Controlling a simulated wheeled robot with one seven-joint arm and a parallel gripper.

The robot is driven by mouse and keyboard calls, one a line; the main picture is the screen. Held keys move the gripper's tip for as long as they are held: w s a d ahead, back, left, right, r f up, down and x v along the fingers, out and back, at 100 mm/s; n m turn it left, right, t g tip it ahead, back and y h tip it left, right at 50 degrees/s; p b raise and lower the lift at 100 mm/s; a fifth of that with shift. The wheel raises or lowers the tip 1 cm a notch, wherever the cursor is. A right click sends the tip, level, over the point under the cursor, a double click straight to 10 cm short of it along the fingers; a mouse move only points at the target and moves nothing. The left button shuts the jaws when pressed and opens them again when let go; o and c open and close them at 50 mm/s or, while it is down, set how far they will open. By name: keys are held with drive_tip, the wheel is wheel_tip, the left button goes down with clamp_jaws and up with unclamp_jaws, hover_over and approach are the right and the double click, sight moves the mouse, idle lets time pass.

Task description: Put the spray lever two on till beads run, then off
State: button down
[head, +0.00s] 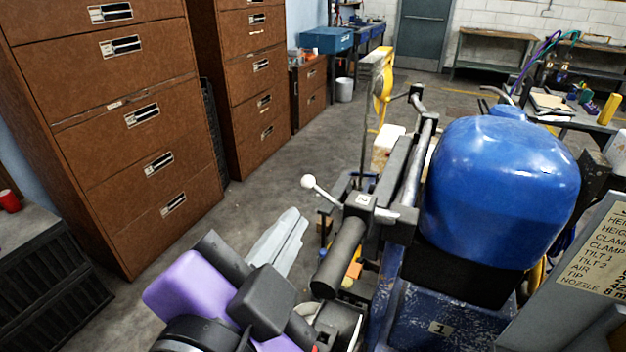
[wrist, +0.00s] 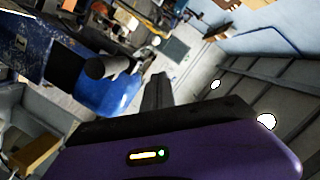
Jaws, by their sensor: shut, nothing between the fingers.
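A lever with a white ball knob (head: 308,181) sticks out up and left from a dark block with a small white label (head: 363,200) in the head view. The label's mark is too small to read surely. My gripper (head: 297,219) is below and left of the lever, apart from it, with its pale grey fingers together and nothing between them. In the wrist view my fingers (wrist: 157,80) also show closed. I cannot make out the lever surely in the wrist view. No paint beads can be made out.
A big blue tank (head: 500,175) stands right of the lever; it also shows in the wrist view (wrist: 112,100). A black cylinder (head: 340,255) hangs close right of my gripper. Brown drawer cabinets (head: 130,110) stand left. A settings placard (head: 597,245) is at right. Concrete floor (head: 240,205) is free between.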

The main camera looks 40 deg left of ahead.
drive_tip(key=p, duration=0.3)
approach(324, 195)
drive_tip(key=w+r, duration=0.3)
drive_tip(key=r, duration=0.1)
drive_tip(key=shift+w+a+f, duration=0.45)
drive_tip(key=shift+a, duration=0.25)
drive_tip(key=shift+w+a+f, duration=0.4)
drive_tip(key=shift+a, duration=0.25)
drive_tip(key=shift+w+a+f, duration=0.45)
drive_tip(key=shift+a, duration=0.25)
